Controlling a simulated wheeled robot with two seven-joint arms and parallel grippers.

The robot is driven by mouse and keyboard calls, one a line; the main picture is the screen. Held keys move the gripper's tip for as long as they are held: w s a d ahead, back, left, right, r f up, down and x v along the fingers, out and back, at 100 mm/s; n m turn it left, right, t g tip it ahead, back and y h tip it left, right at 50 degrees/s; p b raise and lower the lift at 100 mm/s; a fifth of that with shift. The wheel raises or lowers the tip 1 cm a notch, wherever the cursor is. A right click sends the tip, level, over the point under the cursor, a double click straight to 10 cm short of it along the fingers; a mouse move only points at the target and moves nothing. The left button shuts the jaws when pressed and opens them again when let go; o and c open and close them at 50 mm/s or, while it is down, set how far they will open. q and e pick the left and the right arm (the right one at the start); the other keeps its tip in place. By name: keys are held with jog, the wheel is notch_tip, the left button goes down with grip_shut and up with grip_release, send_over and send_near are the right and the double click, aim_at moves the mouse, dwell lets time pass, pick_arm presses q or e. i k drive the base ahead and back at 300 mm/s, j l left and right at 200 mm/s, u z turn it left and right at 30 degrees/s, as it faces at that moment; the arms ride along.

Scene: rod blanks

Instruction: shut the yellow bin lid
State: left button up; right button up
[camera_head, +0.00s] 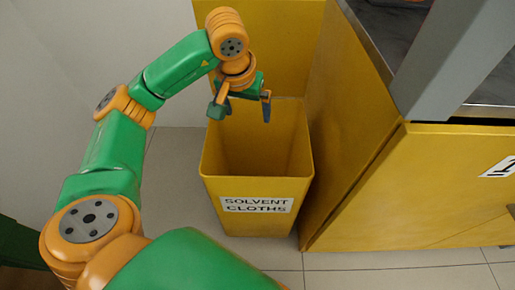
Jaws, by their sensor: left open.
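The yellow bin (223,188) stands on the floor, with a "SOLVENT CLOTHS" label on its front. Its top is open and the inside I can see looks empty. The yellow lid (287,52) stands raised at the back of the bin, and its top runs out of the picture. My left gripper (242,108) is open, its fingers pointing down. In the picture it lies over the back part of the bin mouth, in front of the lid's lower part. It hides part of the lid, and I see nothing between its fingers. My right gripper is not in view.
A yellow cabinet (420,185) stands close along the bin's right side, with a grey post (455,60) and a dark worktop above it. A pale wall is behind on the left. Tiled floor (185,185) is free left of the bin.

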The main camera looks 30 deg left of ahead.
aim_at(283, 34)
jog(key=k+l, duration=0.8)
